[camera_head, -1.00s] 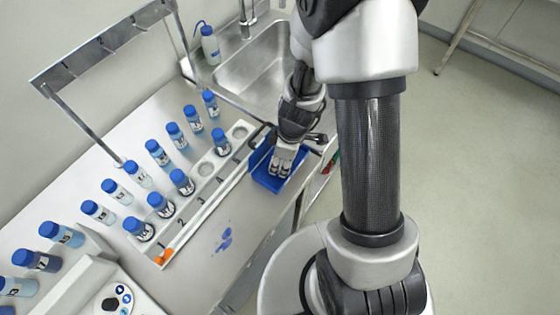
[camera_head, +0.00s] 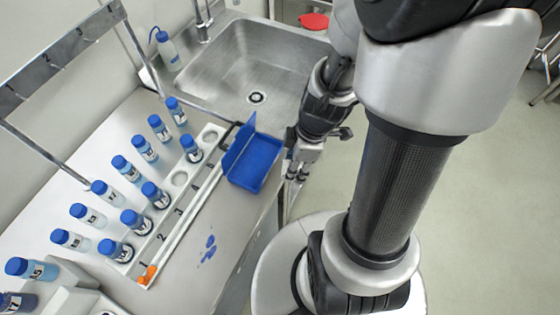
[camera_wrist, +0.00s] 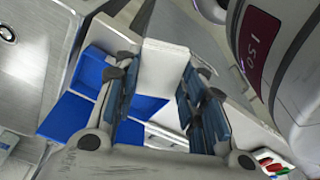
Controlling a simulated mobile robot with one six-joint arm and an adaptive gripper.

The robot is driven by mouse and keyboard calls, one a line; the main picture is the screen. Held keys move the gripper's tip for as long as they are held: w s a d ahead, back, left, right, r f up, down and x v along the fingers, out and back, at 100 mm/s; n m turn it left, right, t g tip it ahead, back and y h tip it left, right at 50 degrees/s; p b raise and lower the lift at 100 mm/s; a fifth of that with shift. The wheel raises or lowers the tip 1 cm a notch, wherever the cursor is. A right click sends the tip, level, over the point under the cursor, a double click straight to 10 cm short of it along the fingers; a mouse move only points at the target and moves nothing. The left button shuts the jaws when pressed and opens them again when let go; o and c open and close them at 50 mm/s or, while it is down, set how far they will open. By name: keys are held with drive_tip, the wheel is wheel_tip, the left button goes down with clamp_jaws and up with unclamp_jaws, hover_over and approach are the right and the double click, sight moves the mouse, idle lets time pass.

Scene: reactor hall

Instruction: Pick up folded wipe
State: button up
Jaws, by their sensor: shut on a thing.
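The folded wipe (camera_wrist: 164,66) is a white, flat-faced block between my fingers in the wrist view. My gripper (camera_wrist: 155,95) is shut on it, with one dark finger pad on each side. In the head view my gripper (camera_head: 292,182) hangs past the bench's right edge, right of the blue box, pointing down. The wipe cannot be made out there. The open blue box (camera_head: 243,177) sits on the bench near the sink, its lid raised at the left; nothing shows inside it. The box also shows in the wrist view (camera_wrist: 70,117).
A white numbered rack (camera_head: 172,225) with several blue-capped bottles runs along the bench. More bottles stand behind it. Blue spots (camera_head: 208,246) and an orange object (camera_head: 147,273) lie near the front. A steel sink (camera_head: 250,65) is at the back.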

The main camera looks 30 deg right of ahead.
drive_tip(key=f+b, duration=0.1)
drive_tip(key=b, duration=0.2)
drive_tip(key=shift+s+d, duration=0.3)
drive_tip(key=s+d+b, duration=0.4)
drive_tip(key=s, duration=0.2)
drive_tip(key=shift+r, duration=0.4)
